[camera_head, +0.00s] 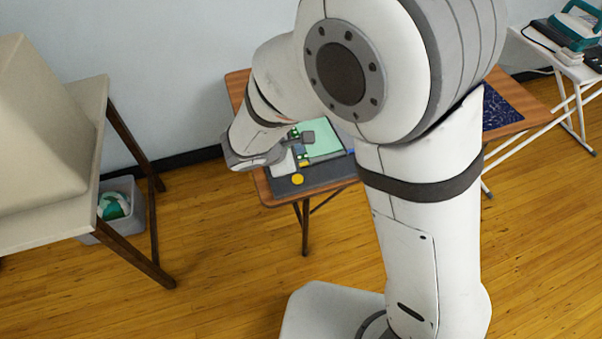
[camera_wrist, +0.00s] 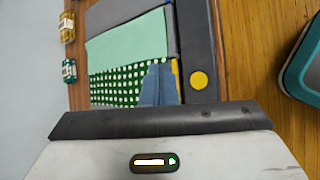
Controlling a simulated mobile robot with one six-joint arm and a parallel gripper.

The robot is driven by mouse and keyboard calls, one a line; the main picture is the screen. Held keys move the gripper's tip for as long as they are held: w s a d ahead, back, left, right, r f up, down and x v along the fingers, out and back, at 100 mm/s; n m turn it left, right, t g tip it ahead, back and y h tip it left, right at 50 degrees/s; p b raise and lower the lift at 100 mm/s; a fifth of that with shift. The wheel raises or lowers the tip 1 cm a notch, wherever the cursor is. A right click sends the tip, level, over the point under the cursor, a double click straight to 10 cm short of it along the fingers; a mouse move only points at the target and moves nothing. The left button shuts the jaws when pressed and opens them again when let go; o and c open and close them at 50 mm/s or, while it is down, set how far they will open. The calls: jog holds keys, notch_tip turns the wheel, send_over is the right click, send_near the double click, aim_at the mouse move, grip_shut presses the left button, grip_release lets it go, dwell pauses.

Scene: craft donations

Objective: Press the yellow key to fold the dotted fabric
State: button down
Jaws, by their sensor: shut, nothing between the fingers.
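The yellow key (camera_head: 298,179) is a round button on the dark near edge of the folding board. It also shows in the wrist view (camera_wrist: 199,80), on the board's dark strip (camera_wrist: 197,40). The dotted fabric (camera_wrist: 115,88) is dark green with white dots and lies on the board beside a mint-green area (camera_wrist: 130,44). A blue-grey piece (camera_wrist: 158,84) covers part of its right end. My gripper (camera_wrist: 160,120) is shut and empty, across the bottom of the wrist view, where it hides what lies below. Its height above the board cannot be told.
The board lies on a wooden table (camera_head: 262,187). Two small jars, amber (camera_wrist: 67,27) and green (camera_wrist: 69,70), stand beyond it. A teal-rimmed object (camera_wrist: 305,70) is at the wrist view's right edge. A grey bin (camera_head: 125,190) sits under the left table (camera_head: 60,220). Open floor lies between the tables.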

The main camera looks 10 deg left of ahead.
aim_at(295, 181)
jog(key=shift+a+f, duration=0.15)
jog(key=shift+a, duration=0.15)
jog(key=shift+f, duration=0.15)
notch_tip(295, 181, down, 8)
jog(key=b, duration=0.6)
jog(key=shift+f+b, duration=0.3)
jog(key=shift+b, duration=0.05)
jog(key=shift+f, duration=0.1)
dwell(1.5)
jog(key=shift+s+f+b, duration=0.1)
jog(key=shift+f+b, duration=0.2)
jog(key=shift+b, duration=0.25)
